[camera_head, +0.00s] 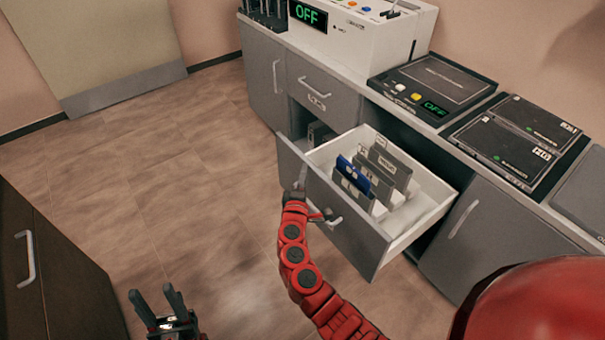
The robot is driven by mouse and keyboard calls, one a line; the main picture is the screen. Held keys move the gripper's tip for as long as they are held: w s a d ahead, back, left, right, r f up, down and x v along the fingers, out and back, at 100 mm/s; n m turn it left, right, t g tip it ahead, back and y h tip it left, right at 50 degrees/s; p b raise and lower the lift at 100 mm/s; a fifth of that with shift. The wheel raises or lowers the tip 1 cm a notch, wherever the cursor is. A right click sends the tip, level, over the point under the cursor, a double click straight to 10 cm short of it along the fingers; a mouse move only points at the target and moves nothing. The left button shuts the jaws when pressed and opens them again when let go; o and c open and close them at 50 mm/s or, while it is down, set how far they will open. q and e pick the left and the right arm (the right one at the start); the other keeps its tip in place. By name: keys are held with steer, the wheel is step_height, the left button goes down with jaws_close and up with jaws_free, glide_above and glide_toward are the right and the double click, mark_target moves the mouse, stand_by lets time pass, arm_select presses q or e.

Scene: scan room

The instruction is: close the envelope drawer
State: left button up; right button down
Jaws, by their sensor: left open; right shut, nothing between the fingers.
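The envelope drawer (345,226) is pulled well out of the grey cabinet, its white inside showing. Several upright grey cards or envelopes (390,161) and a blue one (352,174) stand in it. My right gripper (302,178) is shut and empty at the left part of the drawer's grey front. I cannot tell whether it touches the front. My red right arm passes in front of the drawer's lower left side, close to its handle (334,219). My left gripper (160,296) is open and empty at the bottom left, above the floor and away from the drawer.
A closed upper drawer (314,92) and an opening holding upright items (318,132) are behind the open drawer. Black flat devices (432,86) and a white machine (362,32) stand on the counter. A dark cabinet (62,275) is at left. Floor (160,165) between is clear.

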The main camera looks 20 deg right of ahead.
steer(key=w+d+b, duration=0.1)
steer(key=w+d, duration=0.1)
steer(key=d, duration=0.3)
steer(key=w+d+b, duration=0.1)
steer(key=d, duration=0.4)
steer(key=w+d+b, duration=0.1)
steer(key=w+d, duration=0.1)
steer(key=d, duration=0.4)
steer(key=shift+w+d+f+b, duration=0.1)
steer(key=shift+w+b, duration=0.25)
steer(key=shift+b, duration=0.05)
steer(key=w+d+b, duration=0.2)
steer(key=d+b, duration=0.2)
steer(key=d, duration=0.3)
steer(key=w+d+b, duration=0.3)
steer(key=d+b, duration=0.1)
steer(key=d, duration=0.4)
steer(key=shift+w+d, duration=0.15)
steer(key=shift+w, duration=0.2)
